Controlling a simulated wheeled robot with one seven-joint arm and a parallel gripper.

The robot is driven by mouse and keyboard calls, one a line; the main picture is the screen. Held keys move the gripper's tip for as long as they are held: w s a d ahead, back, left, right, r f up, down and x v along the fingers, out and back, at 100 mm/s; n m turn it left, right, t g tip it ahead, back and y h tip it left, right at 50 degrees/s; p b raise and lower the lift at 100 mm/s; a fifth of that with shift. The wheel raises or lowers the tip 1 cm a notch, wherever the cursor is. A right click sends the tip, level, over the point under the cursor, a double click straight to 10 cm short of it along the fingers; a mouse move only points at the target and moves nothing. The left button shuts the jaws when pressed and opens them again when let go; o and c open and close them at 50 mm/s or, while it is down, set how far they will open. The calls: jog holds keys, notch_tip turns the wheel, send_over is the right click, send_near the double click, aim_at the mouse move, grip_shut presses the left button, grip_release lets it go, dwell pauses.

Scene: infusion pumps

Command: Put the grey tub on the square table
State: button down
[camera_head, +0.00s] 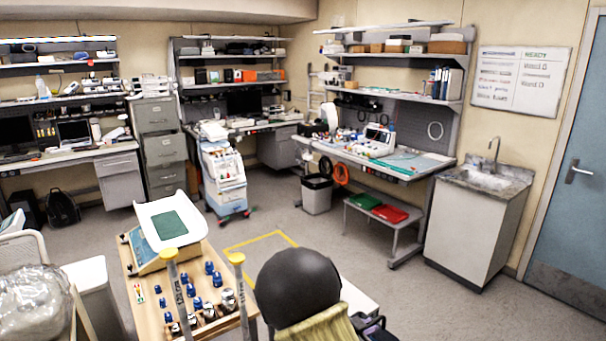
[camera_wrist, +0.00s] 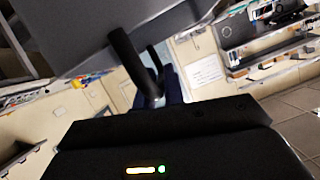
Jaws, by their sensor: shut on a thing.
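In the wrist view my gripper (camera_wrist: 142,55) shows its dark fingers closed on a large plain grey thing (camera_wrist: 110,30), which fills the top of the picture. It looks like the grey tub, held tilted in this view; its far side and contents are hidden. Neither my gripper nor a held tub shows in the head view. A light wooden table (camera_head: 146,313) stands at the near left in the head view. I cannot tell for certain whether it is the square table.
The wooden table bears a scale with a white pan (camera_head: 155,211) and several blue-capped vials (camera_head: 195,303). A black round thing (camera_head: 298,285) is close in front. A low bench (camera_head: 358,206) holds green and red trays. Grey floor (camera_head: 400,300) is clear at centre right.

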aim_at(376, 338)
jog(key=shift+x, duration=1.05)
jog(key=shift+w+d+f+n+t+y, duration=0.1)
jog(key=shift+d+f+n+t+y, duration=0.05)
jog(key=shift+f+n+t+y, duration=0.2)
jog(key=f+n+y, duration=0.1)
jog(key=f, duration=0.1)
jog(key=d+f+n+t+y+b, duration=0.1)
jog(key=f, duration=0.2)
jog(key=f+n+t+y+b, duration=0.1)
jog(key=f+n+y, duration=0.1)
jog(key=shift+w+d+f+t, duration=0.15)
jog(key=shift+w+f+t, duration=0.1)
jog(key=shift+w, duration=0.15)
jog(key=s+a+f+n+y+b, duration=0.1)
jog(key=s+f+n+y, duration=0.1)
jog(key=f, duration=0.3)
jog(key=s+a+f+n+t+y+b, duration=0.1)
jog(key=s+a+f+n+y, duration=0.1)
jog(key=f, duration=0.3)
jog(key=shift+a+f+n+y, duration=0.25)
jog(key=shift+n+y, duration=0.2)
jog(key=shift+y, duration=0.3)
